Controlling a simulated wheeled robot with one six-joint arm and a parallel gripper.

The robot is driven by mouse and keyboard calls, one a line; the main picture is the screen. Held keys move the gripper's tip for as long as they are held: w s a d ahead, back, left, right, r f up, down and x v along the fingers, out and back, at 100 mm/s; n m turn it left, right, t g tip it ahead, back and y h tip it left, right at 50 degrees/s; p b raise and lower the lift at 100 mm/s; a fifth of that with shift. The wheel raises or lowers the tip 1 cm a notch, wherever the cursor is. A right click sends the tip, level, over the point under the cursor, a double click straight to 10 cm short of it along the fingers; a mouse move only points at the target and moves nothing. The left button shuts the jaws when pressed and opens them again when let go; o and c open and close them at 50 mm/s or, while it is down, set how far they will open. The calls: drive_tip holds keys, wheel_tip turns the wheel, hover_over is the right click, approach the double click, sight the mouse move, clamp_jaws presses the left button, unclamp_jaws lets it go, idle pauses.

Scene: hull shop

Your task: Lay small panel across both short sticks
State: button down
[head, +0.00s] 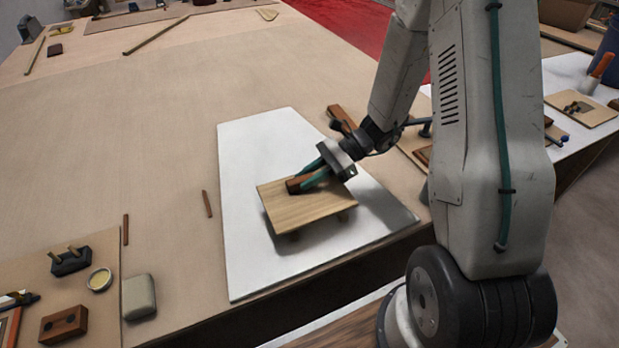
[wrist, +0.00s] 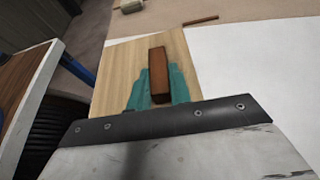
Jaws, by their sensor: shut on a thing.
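The small panel (head: 310,213) is a pale wooden square with a dark brown block (head: 296,185) as a grip on top. It lies level over the white sheet. My gripper (head: 311,180) has its teal fingers shut on that block; the wrist view shows the fingers on both sides of the block (wrist: 158,72) above the panel (wrist: 118,72). Two short stick ends, one at the left (head: 294,236) and one at the right (head: 343,216), show under the panel's near edge. The rest of them is hidden. I cannot tell whether the panel touches both.
The white sheet (head: 250,150) is clear around the panel. Thin brown strips (head: 207,203) lie on the tan table to the left. A grey block (head: 138,297), a small round tin (head: 99,279) and a drilled brown block (head: 64,325) are at the near left.

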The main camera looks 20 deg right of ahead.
drive_tip(key=shift+w+d, duration=0.25)
drive_tip(key=shift+w, duration=0.1)
drive_tip(key=shift+w+f, duration=0.15)
drive_tip(key=shift+f, duration=1.65)
drive_tip(key=shift+f, duration=0.1)
drive_tip(key=shift+f, duration=0.15)
drive_tip(key=c, duration=1.3)
unclamp_jaws()
